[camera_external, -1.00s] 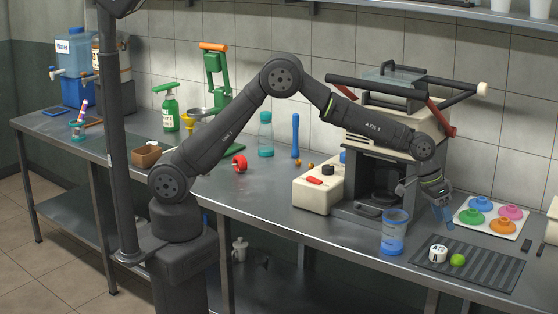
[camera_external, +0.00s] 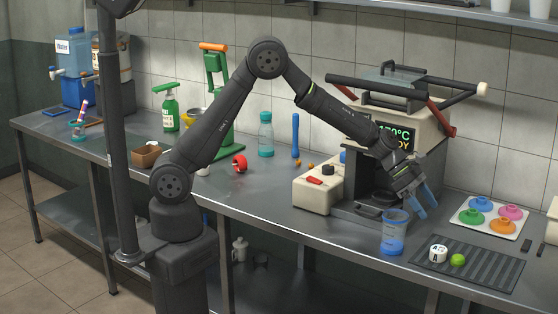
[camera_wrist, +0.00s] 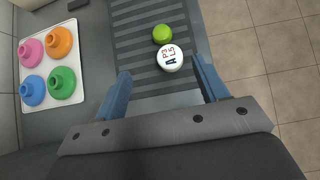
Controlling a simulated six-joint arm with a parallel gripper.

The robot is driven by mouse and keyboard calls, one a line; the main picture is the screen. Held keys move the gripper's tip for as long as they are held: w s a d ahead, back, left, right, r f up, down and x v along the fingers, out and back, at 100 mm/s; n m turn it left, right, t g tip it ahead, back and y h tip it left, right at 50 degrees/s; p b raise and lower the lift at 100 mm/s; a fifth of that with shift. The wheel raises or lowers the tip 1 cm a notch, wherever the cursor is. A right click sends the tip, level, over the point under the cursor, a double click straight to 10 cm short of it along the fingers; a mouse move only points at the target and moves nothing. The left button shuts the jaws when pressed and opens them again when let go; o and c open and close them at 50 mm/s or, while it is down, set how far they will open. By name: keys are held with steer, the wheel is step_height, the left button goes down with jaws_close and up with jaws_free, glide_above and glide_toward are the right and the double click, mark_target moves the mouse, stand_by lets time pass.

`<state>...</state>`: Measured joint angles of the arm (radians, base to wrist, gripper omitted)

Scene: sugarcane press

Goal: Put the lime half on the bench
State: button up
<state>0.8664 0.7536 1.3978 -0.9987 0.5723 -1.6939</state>
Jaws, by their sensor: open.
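A small bright green round thing, which looks like the lime half (camera_external: 457,260), lies on the dark ribbed mat (camera_external: 480,272) at the right of the bench (camera_external: 280,215). In the wrist view the lime half (camera_wrist: 162,34) lies beside a white round piece with dark lettering (camera_wrist: 170,58). The white piece also shows in the external view (camera_external: 438,253), just left of the lime half. My gripper (camera_external: 424,208) is open and empty, with blue fingers, above the bench near the blue cup. In the wrist view my gripper (camera_wrist: 160,90) has the white piece and the lime half beyond its fingertips.
A white tray with coloured knobbed discs (camera_external: 491,217) lies behind the mat. The press machine (camera_external: 375,160) stands behind the cup. A small dark block (camera_external: 526,246) lies right of the mat.

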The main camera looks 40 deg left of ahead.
glide_toward(457, 255)
steer(key=x, duration=0.3)
steer(key=shift+w+d+f, duration=0.1)
steer(key=shift+d, duration=0.25)
steer(key=shift+x, duration=2.8)
steer(key=shift+a+f, duration=0.15)
steer(key=c, duration=1.1)
steer(key=shift+c, duration=0.2)
